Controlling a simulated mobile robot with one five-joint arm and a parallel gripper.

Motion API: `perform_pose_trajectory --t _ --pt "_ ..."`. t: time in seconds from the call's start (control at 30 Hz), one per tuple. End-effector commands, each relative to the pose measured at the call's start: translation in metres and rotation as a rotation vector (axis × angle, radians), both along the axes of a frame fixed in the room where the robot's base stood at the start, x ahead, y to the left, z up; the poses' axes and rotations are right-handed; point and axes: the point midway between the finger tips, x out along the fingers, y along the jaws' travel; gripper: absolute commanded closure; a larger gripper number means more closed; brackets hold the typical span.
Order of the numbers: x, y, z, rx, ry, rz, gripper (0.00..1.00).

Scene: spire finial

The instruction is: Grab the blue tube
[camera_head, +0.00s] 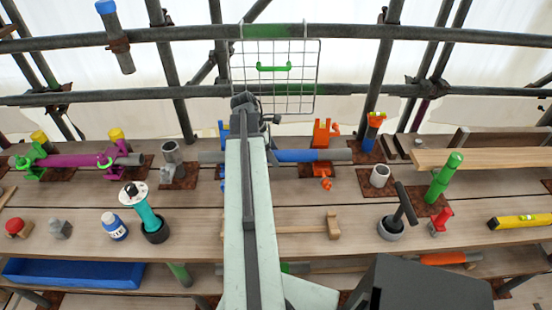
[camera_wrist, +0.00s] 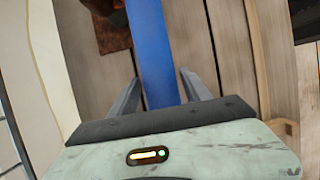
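The blue tube (camera_head: 296,155) lies level along the back of the upper plank shelf, a blue section between grey ends. In the head view my arm crosses in front of it and hides part of it. In the wrist view the blue tube (camera_wrist: 152,45) runs up the picture between the two fingers of my gripper (camera_wrist: 160,76). The fingers are spread, one on each side of it, and look apart from it. Whether the tube is fully between the fingers or beneath them, I cannot tell.
Orange clamps (camera_head: 325,133) stand at the tube's right part. A wire basket (camera_head: 275,78) hangs behind on scaffold bars. A wooden mallet (camera_head: 333,226) lies in front, a grey cup (camera_head: 380,176) and green cylinder (camera_head: 444,178) stand right. A purple tube (camera_head: 78,160) lies left.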

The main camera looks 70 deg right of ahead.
Motion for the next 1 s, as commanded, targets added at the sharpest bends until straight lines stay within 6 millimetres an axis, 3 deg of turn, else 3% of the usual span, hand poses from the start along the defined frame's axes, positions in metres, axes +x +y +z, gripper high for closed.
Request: perform_pose_trajectory --t 0.03,0.17,0.2,0.67,1.0 --pt "0.0 0.0 0.0 0.0 0.0 0.0 0.62" --pt "0.0 0.0 0.0 0.0 0.0 -0.001 0.98" --pt "0.0 0.0 0.0 0.0 0.0 -0.001 1.0" --pt "-0.001 -0.001 0.005 -0.001 0.001 -0.002 1.0" --pt "-0.001 -0.001 0.037 -0.001 0.002 -0.002 1.0"
